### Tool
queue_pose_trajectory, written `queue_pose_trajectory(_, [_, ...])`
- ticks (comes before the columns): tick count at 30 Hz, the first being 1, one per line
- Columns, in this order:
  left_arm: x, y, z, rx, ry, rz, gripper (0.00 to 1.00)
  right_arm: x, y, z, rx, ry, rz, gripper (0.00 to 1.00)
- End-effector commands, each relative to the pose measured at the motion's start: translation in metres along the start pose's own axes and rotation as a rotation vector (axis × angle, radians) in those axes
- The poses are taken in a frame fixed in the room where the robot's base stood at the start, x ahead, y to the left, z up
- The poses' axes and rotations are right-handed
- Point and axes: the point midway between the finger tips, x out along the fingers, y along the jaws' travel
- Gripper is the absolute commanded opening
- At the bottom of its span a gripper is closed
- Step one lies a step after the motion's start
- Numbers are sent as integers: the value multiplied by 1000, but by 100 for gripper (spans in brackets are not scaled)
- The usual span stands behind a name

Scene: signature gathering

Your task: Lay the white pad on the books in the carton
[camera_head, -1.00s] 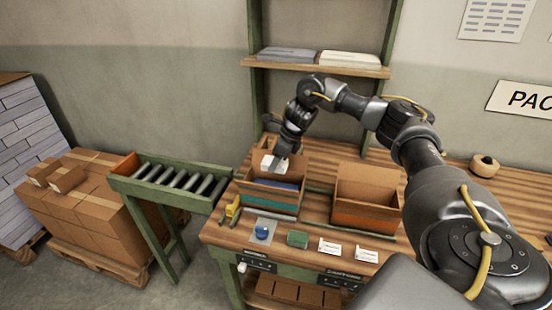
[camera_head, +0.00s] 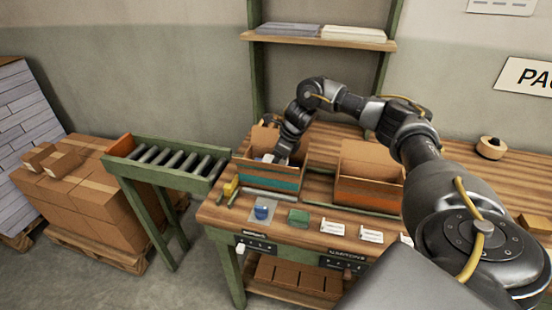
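My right gripper (camera_head: 276,156) reaches down into this carton from above. It looks shut on the pad, though its fingertips are largely hidden. The books in the carton are mostly hidden behind its front wall and my gripper, so I cannot tell whether the pad touches them. My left gripper is out of view.
A second open carton (camera_head: 368,178) stands to the right on the wooden bench. A roller conveyor (camera_head: 170,165) adjoins the left; a shelf (camera_head: 318,42) is above.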

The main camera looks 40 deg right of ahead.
Motion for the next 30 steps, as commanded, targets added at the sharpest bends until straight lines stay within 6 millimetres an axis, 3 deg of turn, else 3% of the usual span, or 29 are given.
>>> queue_pose_trajectory(29, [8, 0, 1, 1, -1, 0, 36, 11, 0, -4, 0, 0, 0, 30])
queue_pose_trajectory(30, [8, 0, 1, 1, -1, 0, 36, 11, 0, -4, -1, -1, 0, 53])
